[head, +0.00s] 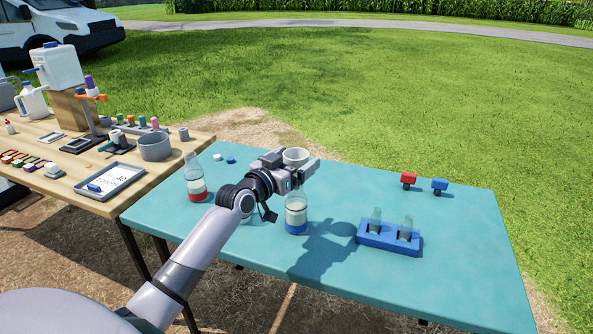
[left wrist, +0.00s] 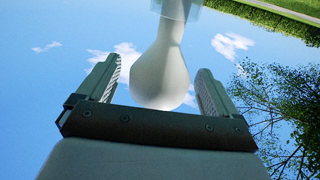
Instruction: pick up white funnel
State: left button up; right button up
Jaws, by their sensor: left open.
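The white funnel (head: 296,156) shows in the head view as a pale round bowl at my left gripper (head: 291,171), above the blue-bottomed bottle (head: 297,218). In the left wrist view, which appears upside down, the funnel (left wrist: 160,75) is a white bulb between the two fingers of my left gripper (left wrist: 155,90). A gap shows on both sides of the bulb, so the fingers are open around it. Its stem runs to a clear edge at the top, perhaps the bottle; I cannot tell whether it sits inside. My right gripper is out of view.
A bottle with red at its base (head: 195,183) stands left on the teal table (head: 440,285). A blue rack (head: 388,238) with two small vials stands right. Red (head: 408,179) and blue (head: 439,185) pieces lie behind it. A cluttered wooden table (head: 115,205) adjoins at left.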

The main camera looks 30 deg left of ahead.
pick_arm(q)
jog(key=shift+w, duration=1.35)
jog(key=c, duration=1)
jog(key=shift+r, duration=0.1)
